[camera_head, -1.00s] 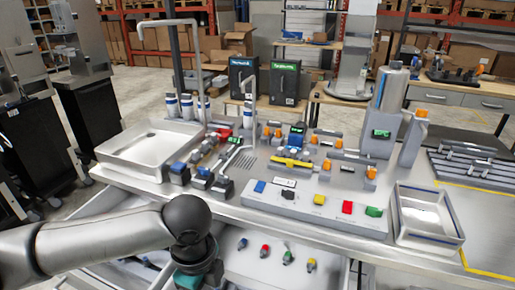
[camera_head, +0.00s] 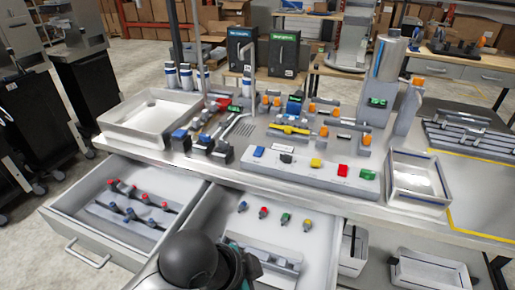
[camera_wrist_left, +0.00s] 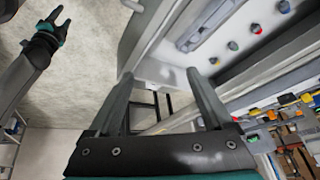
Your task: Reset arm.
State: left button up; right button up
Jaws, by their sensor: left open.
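My left gripper (camera_wrist_left: 160,78) is open in the left wrist view, with its two fingers apart and nothing between them. In the head view my left arm comes in at the bottom edge, in front of the open drawers. Its dark round joint and a teal and black part show there, but the fingertips cannot be made out. My right gripper (camera_wrist_left: 54,26), black with a teal band, shows at the upper left of the left wrist view, over the floor and away from my left gripper. Whether its jaws are apart is too small to tell.
An open left drawer (camera_head: 82,254) holds red and dark blue handled parts. An open middle drawer (camera_head: 325,228) holds several small coloured pieces.

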pick_arm(q)
jog(key=s+a+f+n+y, duration=0.2)
jog(key=s+a+f+n, duration=0.15)
jog(key=a+n, duration=0.35)
jog(key=s+a+f+n+y, duration=0.3)
jog(key=s+a+n, duration=0.25)
jog(key=a, duration=0.45)
notch_tip(320, 180, down, 24)
jog(key=s+b, duration=0.2)
jog(key=s+a+f+g+b, duration=0.1)
jog(key=s+a+f, duration=0.1)
jog(key=s+f, duration=1.2)
jog(key=shift+s+f+g+b, duration=0.3)
jog(key=shift+f+g+b, duration=0.05)
jog(key=shift+f+g, duration=0.1)
